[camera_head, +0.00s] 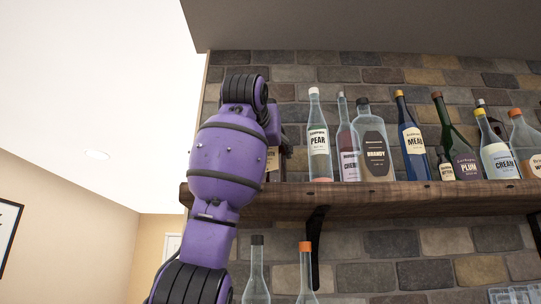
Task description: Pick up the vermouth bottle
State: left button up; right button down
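I cannot pick out a bottle whose label reads vermouth. My purple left arm rises from the bottom, and its wrist is up beside the left end of the wooden shelf (400,200). The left gripper (284,147) is mostly hidden behind the wrist; only a small dark part shows, so its fingers cannot be judged. A narrow pale and brown patch (273,160) shows just below it, perhaps part of a bottle mostly covered by my arm. My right gripper is not in view.
On the shelf stand several bottles, including pear (319,142), brandy (375,150), mead (411,140), plum (466,165) and cream (497,158). A black bracket (315,232) supports the shelf. Two clear bottles stand below, dark-capped (257,280) and orange-capped (306,280).

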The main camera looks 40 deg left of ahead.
pick_arm(q)
jog(key=shift+r, duration=0.2)
jog(key=shift+r, duration=4.8)
jog(key=shift+d, duration=0.1)
